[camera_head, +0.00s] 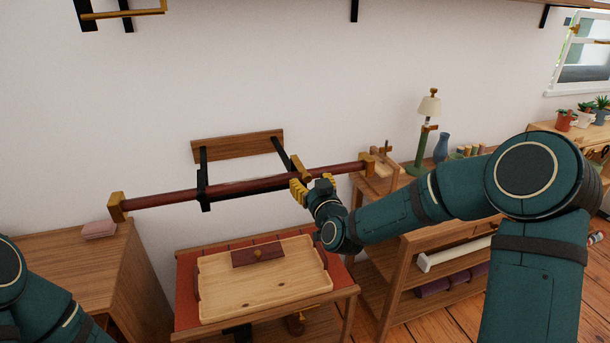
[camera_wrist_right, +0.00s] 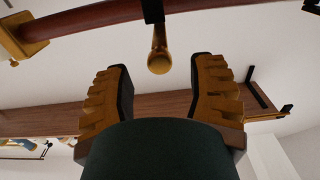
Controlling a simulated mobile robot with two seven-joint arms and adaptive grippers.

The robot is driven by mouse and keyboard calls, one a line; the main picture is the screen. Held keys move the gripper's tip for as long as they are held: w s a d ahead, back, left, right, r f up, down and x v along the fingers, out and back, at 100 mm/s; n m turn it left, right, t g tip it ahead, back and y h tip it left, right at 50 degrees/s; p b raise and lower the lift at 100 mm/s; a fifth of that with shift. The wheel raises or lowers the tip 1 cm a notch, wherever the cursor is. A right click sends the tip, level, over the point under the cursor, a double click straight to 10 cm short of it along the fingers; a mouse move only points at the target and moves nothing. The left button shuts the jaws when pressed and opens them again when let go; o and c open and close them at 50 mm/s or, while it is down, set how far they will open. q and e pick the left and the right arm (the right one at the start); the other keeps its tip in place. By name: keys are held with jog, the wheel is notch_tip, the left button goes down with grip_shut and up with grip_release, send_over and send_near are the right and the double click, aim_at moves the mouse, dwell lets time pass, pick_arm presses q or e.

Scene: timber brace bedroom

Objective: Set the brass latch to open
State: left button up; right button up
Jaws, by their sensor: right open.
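The brass latch (camera_head: 297,163) is a short golden bar at the right black bracket of a wall-mounted wooden plank (camera_head: 238,145). A dark red pole (camera_head: 240,187) with brass end blocks lies across the brackets. My right gripper (camera_head: 312,187) is open and empty, just below the latch and close to the pole. In the right wrist view, the brass latch (camera_wrist_right: 159,58) shows end-on, beyond and between the spread fingers (camera_wrist_right: 161,75), apart from them. Whether the latch is set open or shut I cannot tell. My left gripper is outside the view.
A wooden tray (camera_head: 225,302) with a dark red box (camera_head: 258,254) stands on a small table below. A cabinet (camera_head: 70,265) with a pink block is at left. Another rack is above.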

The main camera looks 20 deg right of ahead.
aim_at(300, 167)
jog(key=shift+w+a, duration=0.1)
jog(key=shift+w, duration=2.25)
grip_shut()
